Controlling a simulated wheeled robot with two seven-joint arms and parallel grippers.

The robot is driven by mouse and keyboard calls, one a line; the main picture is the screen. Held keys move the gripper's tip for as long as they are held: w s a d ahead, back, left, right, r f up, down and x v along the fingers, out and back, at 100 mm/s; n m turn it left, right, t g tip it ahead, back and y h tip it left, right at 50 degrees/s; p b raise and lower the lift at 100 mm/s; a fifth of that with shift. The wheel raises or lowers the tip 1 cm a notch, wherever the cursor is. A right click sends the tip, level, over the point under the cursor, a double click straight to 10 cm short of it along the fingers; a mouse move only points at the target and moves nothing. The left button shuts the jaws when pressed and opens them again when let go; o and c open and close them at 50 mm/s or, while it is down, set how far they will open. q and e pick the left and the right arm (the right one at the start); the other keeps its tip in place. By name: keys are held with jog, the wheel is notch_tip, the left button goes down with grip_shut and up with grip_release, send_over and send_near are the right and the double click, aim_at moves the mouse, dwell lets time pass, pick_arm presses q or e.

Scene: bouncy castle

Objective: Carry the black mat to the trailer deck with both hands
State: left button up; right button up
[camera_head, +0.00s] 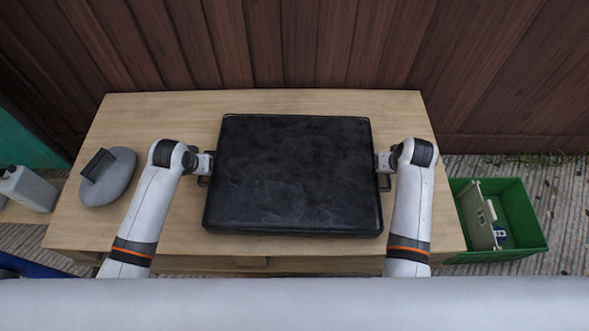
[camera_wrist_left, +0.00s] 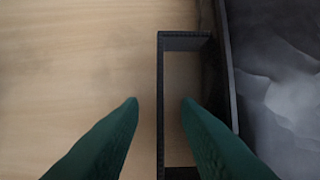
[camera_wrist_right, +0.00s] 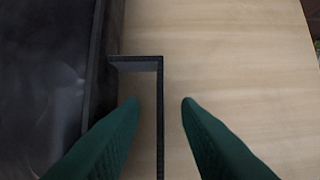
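The black mat (camera_head: 294,172) lies flat on a wooden table, with a black handle on its left side and one on its right side. My left gripper (camera_head: 204,166) is at the left handle (camera_wrist_left: 161,110). In the left wrist view its green fingers (camera_wrist_left: 159,100) are apart, one on each side of the handle's outer bar. My right gripper (camera_head: 384,164) is at the right handle (camera_wrist_right: 160,115). In the right wrist view its fingers (camera_wrist_right: 160,100) are also apart, on both sides of the bar. The mat also shows in the left wrist view (camera_wrist_left: 275,70) and the right wrist view (camera_wrist_right: 45,80).
The wooden table (camera_head: 150,115) has a grey rounded object (camera_head: 115,180) at its left. A grey-white jug (camera_head: 30,188) stands beyond the left edge. A green crate (camera_head: 530,235) with items inside is on the ground at right. A brown wooden wall (camera_head: 300,45) rises behind.

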pick_arm(q)
jog(key=shift+w+f, duration=0.15)
jog(key=shift+f, duration=0.2)
pick_arm(e)
jog(key=shift+w+f, duration=0.15)
jog(key=shift+f, duration=0.2)
pick_arm(q)
grip_shut()
pick_arm(e)
grip_shut()
dwell(0.7)
pick_arm(q)
jog(key=shift+r, duration=0.1)
pick_arm(e)
jog(key=shift+r, duration=0.1)
